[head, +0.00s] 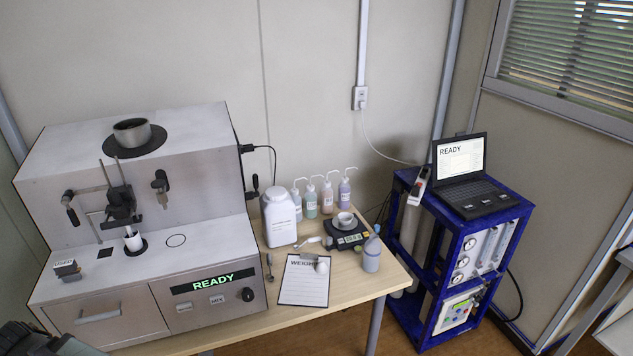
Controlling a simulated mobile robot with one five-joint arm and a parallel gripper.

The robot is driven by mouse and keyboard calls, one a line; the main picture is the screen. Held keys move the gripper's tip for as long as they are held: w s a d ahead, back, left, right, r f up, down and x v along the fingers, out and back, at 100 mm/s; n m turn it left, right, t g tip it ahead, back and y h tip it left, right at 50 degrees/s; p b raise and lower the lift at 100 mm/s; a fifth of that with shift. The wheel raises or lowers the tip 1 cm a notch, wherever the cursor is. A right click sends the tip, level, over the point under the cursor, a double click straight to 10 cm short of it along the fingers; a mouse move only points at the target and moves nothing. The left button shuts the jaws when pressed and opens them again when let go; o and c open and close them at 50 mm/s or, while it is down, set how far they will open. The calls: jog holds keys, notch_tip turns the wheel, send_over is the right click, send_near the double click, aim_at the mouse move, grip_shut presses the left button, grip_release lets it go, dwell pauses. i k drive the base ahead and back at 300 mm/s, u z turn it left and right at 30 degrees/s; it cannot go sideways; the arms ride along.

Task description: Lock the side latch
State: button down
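The soil analyser (190,240) is a large grey metal machine on the left of the wooden table, with a green READY display (203,282). A black upright lever (253,186) sticks out at its right side and looks like the side latch. It is small here, and I cannot tell whether it is locked. Other black handles are on the front, at the left (69,206) and near the middle (160,181). A black clamp (121,203) stands over a white cup (133,240). A dark part of my arm shows at the bottom left corner; my gripper's fingertips are not visible.
A white jar (280,217) stands close to the analyser's right side, below the lever. Behind it are several wash bottles (327,198). A blue rack (455,240) carries a laptop (470,175).

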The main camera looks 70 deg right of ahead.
aim_at(255, 177)
jog(key=u, duration=0.45)
jog(key=k, duration=1.5)
jog(key=z, duration=0.9)
jog(key=i, duration=1)
